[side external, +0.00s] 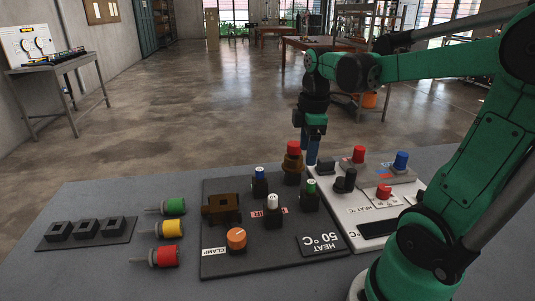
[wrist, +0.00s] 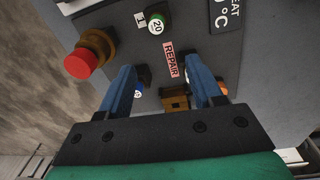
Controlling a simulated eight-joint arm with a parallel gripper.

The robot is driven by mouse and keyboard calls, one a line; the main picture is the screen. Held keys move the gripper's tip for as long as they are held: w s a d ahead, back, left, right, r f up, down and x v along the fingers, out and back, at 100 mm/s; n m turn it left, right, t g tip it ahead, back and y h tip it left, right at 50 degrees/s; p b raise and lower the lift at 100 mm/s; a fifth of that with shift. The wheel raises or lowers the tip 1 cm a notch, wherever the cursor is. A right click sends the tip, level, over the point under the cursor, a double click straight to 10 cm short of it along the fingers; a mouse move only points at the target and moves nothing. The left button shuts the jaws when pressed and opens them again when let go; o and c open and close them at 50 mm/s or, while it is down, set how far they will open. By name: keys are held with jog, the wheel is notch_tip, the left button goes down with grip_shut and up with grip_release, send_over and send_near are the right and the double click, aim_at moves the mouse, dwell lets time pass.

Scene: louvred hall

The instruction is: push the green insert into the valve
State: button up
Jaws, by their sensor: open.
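The green insert (side external: 174,205) lies on its side on the grey table, its thin stem pointing left, above the yellow and red ones. A brown block with an opening (side external: 222,208), which looks like the valve, stands on the dark panel to the right of the inserts. My gripper (side external: 311,154) is open and empty, behind the panels near the red-capped brown post. In the wrist view its blue fingers (wrist: 158,63) stand apart. The green insert is not in the wrist view.
The yellow insert (side external: 170,228) and red insert (side external: 164,257) lie below the green one. A red-capped brown post (side external: 293,163) and several knobs stand on the dark panel (side external: 215,264). A white panel (side external: 357,217) is at right. A tray of black sockets (side external: 86,231) is at left.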

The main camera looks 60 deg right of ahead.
aim_at(312, 181)
jog(key=shift+s+d+n+g, duration=0.15)
jog(key=shift+s+d+n, duration=0.1)
jog(key=shift+d, duration=0.2)
jog(key=shift+s+d+n+g, duration=0.15)
jog(key=shift+d+n, duration=0.1)
jog(key=shift+d, duration=0.15)
notch_tip(312, 181, down, 10)
jog(key=shift+r, duration=0.1)
grip_shut()
dwell(1.2)
grip_release()
